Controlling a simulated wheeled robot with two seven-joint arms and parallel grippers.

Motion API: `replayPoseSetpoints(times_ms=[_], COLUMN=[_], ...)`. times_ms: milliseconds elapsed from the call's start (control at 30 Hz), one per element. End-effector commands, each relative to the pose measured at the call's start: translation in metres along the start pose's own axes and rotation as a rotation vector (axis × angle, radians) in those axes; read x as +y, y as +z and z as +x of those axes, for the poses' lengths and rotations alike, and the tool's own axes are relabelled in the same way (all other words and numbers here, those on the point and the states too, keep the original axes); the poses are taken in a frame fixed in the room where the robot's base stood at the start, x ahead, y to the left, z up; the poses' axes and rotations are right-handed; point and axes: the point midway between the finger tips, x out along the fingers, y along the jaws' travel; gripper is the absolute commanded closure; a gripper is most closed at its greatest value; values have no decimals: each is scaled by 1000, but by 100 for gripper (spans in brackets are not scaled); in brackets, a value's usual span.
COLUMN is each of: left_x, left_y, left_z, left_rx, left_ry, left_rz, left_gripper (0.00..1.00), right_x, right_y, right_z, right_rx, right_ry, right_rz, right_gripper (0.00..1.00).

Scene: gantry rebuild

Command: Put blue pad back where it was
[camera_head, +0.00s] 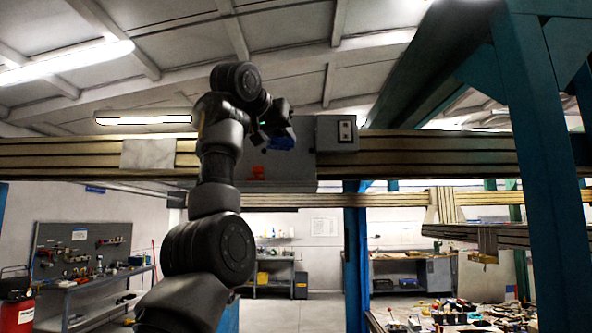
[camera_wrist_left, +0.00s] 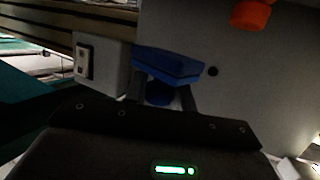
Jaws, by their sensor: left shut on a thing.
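The blue pad (camera_head: 281,143) is at the tip of my left gripper (camera_head: 283,128), in front of the grey plate (camera_head: 300,170) on the beam. In the left wrist view the blue pad (camera_wrist_left: 168,66) sits across the fingertips of my left gripper (camera_wrist_left: 162,92), which is shut on it. A dark round hole shows in the grey plate (camera_wrist_left: 225,100) just right of the pad. I cannot tell whether the pad touches the plate. My right gripper is in neither view.
A grey box (camera_head: 337,134) with a switch is on the beam, close right of the pad; it also shows in the wrist view (camera_wrist_left: 100,66). An orange part (camera_head: 258,171) is on the plate. A blue-green steel column (camera_head: 550,150) stands at right.

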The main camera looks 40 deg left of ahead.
Motion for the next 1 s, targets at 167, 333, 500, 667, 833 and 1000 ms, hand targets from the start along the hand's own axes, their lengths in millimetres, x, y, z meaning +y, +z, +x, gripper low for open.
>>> replayPoseSetpoints(times_ms=[167, 333, 500, 667, 833, 1000], left_x=[12, 16, 17, 20, 20, 18], left_y=[26, 37, 39, 51, 68, 74], left_z=[32, 46, 48, 57, 61, 62], left_rx=[0, 2, 2, 1, 1, 2], left_ry=[1, 0, 0, 2, 2, 0], left_rz=[0, -2, -1, -1, -1, -2], left_gripper=[98, 98, 98, 98, 98, 98], right_x=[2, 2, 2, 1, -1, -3], right_y=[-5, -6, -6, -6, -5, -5], right_z=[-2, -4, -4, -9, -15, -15], right_rx=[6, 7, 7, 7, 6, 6], right_ry=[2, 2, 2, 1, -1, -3], right_rz=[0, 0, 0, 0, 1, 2], right_gripper=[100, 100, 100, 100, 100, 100])
